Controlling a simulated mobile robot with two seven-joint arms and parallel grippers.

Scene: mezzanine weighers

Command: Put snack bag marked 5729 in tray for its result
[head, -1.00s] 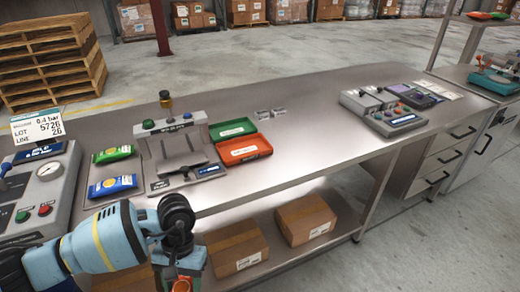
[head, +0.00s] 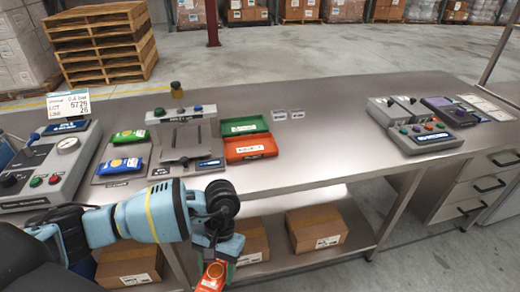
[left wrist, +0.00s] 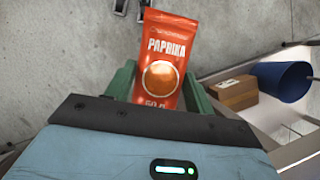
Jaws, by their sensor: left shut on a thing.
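My left gripper (head: 214,262) is shut on an orange-red snack bag (head: 211,277), held low in front of the bench's front edge. In the left wrist view the bag (left wrist: 162,62) stands upright between the green fingers and reads PAPRIKA, 50 g; no number 5729 is readable on it. A green tray (head: 262,120) and a red tray (head: 228,156) sit on the bench, beyond the gripper, one behind the other; their labels are too small to read. My right gripper is out of view.
A grey press-like device (head: 183,130) stands left of the trays. Green (head: 128,137) and blue (head: 121,165) bags lie beside it. A gauge unit (head: 52,165) carries a sign (head: 68,103). The bench right of the trays is clear up to a button box (head: 425,138).

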